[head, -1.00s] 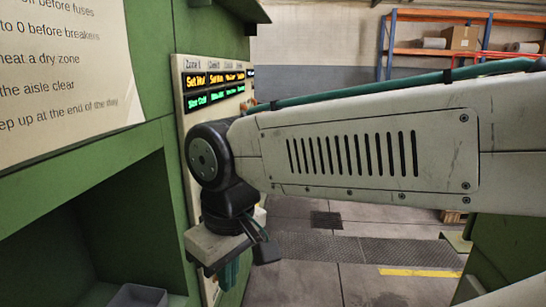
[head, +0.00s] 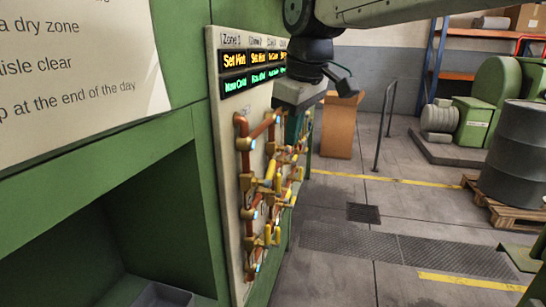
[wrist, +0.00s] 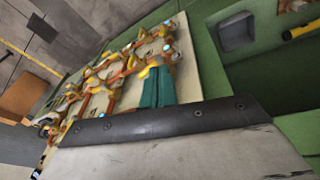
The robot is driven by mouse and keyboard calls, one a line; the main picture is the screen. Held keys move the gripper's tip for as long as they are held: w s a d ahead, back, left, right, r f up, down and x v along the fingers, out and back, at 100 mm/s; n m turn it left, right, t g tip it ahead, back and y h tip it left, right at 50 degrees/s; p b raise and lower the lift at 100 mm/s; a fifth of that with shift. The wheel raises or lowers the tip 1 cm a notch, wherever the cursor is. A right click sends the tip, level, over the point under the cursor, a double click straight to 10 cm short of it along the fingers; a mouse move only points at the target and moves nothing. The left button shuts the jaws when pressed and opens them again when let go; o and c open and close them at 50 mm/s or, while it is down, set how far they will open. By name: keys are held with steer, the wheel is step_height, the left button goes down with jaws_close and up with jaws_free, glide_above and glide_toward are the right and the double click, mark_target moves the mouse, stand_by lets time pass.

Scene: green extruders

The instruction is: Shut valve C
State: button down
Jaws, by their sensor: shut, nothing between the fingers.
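The valve panel (head: 238,103) is a pale upright board on the green cabinet, seen at a steep angle. It carries copper pipes, brass fittings and several valves with yellow handles (head: 268,180). Their letters are too small to read, so I cannot tell which is valve C. My gripper (head: 291,128) is in front of the panel's upper right part and hides some pipework. Its teal fingers (wrist: 157,87) are together and empty in the wrist view, pointing toward the valves. I cannot tell whether they touch any. The panel also shows tilted in the wrist view (wrist: 183,62).
Lit zone displays (head: 234,72) sit above the valves. A green cabinet with a dark recess (head: 160,230) stands left of the panel. The floor to the right is mostly clear, with a drum (head: 515,155) on a pallet and a green machine (head: 480,120) further back.

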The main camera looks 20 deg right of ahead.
steer(key=w+a+r+n, duration=0.2)
steer(key=w+r, duration=0.1)
steer(key=w, duration=0.4)
glide_above(269, 171)
steer(key=s+a, duration=0.1)
steer(key=a, duration=0.1)
steer(key=shift+t, duration=0.3)
steer(key=f, duration=0.9)
steer(key=shift+s+d+f, duration=0.1)
steer(key=shift+d+f, duration=0.1)
steer(key=shift+f, duration=0.1)
steer(key=shift+w+d+f, duration=0.2)
steer(key=shift+d+f, duration=0.15)
steer(key=shift+f, duration=0.2)
steer(key=shift+w+d+f, duration=0.15)
steer(key=shift+d+f, duration=0.15)
steer(key=shift+f, duration=0.2)
steer(key=shift+w+d+f, duration=0.2)
steer(key=shift+d+f, duration=0.1)
steer(key=shift+f, duration=0.25)
steer(key=shift+w+a, duration=0.1)
